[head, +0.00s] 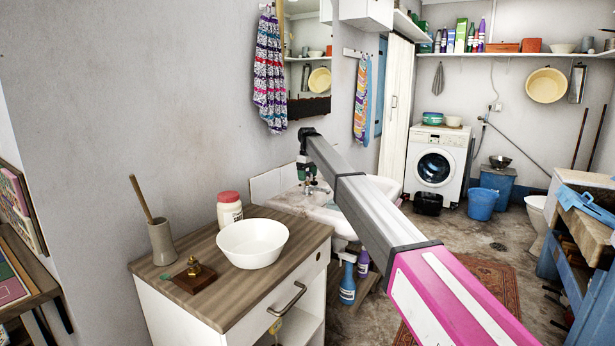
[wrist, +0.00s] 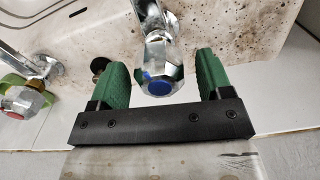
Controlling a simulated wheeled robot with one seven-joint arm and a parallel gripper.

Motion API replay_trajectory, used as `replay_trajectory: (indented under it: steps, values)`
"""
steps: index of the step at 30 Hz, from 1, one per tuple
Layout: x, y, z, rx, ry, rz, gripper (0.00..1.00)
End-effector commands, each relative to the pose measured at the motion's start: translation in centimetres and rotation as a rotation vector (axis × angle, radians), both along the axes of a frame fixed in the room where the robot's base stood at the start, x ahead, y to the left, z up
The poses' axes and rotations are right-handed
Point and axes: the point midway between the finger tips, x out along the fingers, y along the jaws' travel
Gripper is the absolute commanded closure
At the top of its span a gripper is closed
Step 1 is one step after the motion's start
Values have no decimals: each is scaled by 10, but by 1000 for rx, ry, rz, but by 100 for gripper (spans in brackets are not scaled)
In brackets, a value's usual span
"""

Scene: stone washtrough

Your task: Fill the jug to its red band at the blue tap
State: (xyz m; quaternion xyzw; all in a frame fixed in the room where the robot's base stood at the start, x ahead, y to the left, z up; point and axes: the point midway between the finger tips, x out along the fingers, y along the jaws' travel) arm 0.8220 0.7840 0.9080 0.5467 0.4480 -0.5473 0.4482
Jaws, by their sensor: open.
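The blue tap (wrist: 161,70) is a chrome knob with a blue cap. In the wrist view it sits between the two green fingers of my gripper (wrist: 163,64), with a gap visible on each side. My gripper is open. In the head view my gripper (head: 305,182) is over the washbasin (head: 332,218), by the taps, and the blue tap cannot be told apart there. I cannot make out a jug with a red band in either view.
A second chrome tap with a red cap (wrist: 22,102) is left of the blue one, with something yellow-green around it. A wooden-topped cabinet (head: 210,285) left of the basin bears a white bowl (head: 252,243) and a red-lidded jar (head: 229,211). Bottles (head: 347,285) stand below the basin.

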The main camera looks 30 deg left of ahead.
Motion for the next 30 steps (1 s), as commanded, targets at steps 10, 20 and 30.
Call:
replay_trajectory:
  steps: [10, 20, 30]
  values:
    - [0, 0, -3, 1, 0, 0, 44]
    - [0, 0, -3, 1, 0, -30, 77]
    - [0, 0, -3, 1, 0, -263, 77]
